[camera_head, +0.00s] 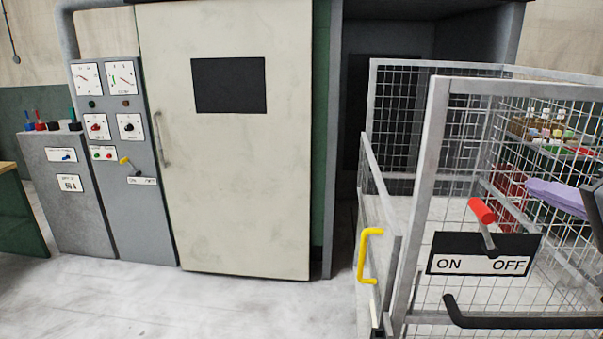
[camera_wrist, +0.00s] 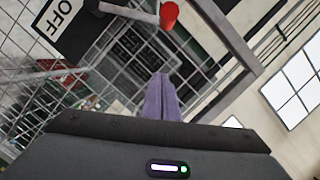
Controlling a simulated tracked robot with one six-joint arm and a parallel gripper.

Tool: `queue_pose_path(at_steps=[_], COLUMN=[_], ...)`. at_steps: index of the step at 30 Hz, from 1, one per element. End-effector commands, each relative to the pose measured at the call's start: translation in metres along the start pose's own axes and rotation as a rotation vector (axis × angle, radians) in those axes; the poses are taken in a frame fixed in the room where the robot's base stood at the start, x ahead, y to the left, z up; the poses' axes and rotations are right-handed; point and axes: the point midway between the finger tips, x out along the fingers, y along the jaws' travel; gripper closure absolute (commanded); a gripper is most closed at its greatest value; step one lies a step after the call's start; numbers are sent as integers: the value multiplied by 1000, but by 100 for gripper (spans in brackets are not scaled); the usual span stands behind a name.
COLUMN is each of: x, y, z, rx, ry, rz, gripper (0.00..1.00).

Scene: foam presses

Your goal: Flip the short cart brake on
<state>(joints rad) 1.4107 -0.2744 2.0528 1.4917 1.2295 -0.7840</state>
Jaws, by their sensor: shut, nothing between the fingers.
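The short cart is a grey mesh cage (camera_head: 430,180) at the right of the head view. Its brake is a lever with a red handle (camera_head: 482,210) and grey shaft on a black-and-white ON/OFF plate (camera_head: 455,264). The lever rises from the plate with a slight lean left; I cannot tell its exact setting. In the wrist view the red handle (camera_wrist: 169,14) is at the top, with OFF on the plate (camera_wrist: 63,20) at top left. My gripper's purple fingers (camera_head: 530,190) are shut and empty, right of the handle and apart from it; they also show in the wrist view (camera_wrist: 161,80).
A black push bar (camera_head: 520,320) crosses the cart below the plate. A yellow handle (camera_head: 368,255) is on the cart's left side. A large pale door (camera_head: 230,160) and grey control panels (camera_head: 115,150) stand left. Pale floor (camera_head: 240,305) is free in front of the door.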

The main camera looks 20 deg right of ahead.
Motion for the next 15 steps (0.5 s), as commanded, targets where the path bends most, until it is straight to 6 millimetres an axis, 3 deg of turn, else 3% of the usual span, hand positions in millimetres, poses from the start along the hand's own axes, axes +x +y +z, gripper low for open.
queue_pose_path(at_steps=[15], x=[-58], y=[-3], z=[2], rx=[0], ry=[0], rz=[0], gripper=[100])
